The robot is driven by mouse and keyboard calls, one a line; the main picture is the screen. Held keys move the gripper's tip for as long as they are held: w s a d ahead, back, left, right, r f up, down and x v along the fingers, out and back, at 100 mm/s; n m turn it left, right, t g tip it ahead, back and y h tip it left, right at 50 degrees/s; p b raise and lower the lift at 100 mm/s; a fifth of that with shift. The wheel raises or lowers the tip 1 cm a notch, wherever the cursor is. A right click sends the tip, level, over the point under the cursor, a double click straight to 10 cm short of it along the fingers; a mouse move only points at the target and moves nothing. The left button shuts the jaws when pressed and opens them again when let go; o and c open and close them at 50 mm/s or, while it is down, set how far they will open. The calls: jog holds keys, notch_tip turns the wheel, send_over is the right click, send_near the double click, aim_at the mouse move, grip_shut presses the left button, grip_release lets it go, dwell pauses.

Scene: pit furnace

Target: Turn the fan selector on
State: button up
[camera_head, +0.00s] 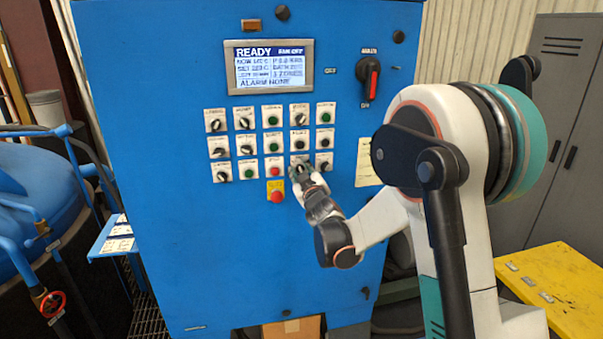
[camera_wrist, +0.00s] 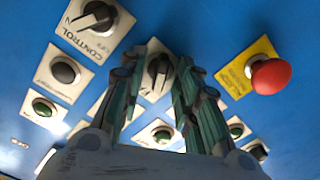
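The blue cabinet's control panel (camera_head: 245,240) carries rows of selectors, buttons and lamps on white plates. The display (camera_head: 268,66) reads READY and FAN OFF. My gripper (camera_head: 301,179) is at the lowest row, right of the middle. In the wrist view my gripper (camera_wrist: 166,66) has its two fingers apart, one on each side of a black selector knob (camera_wrist: 158,74). Its plate is mostly covered by the fingers and its label cannot be read, so I cannot tell that it is the fan selector. Whether the fingers touch the knob is unclear.
A red emergency button (camera_head: 277,196) on a yellow plate sits just left of my gripper; it also shows in the wrist view (camera_wrist: 270,76). A selector labelled CONTROL (camera_wrist: 96,17) is close by.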

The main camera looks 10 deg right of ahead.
grip_shut()
jog(key=shift+m, duration=0.3)
jog(key=m+b, duration=0.2)
jog(key=m, duration=0.3)
jog(key=shift+d+f+m, duration=0.1)
jog(key=shift+m, duration=0.2)
jog(key=m+b, duration=0.1)
jog(key=m, duration=0.4)
jog(key=shift+m+b, duration=0.3)
jog(key=shift+b, duration=0.05)
dwell(0.3)
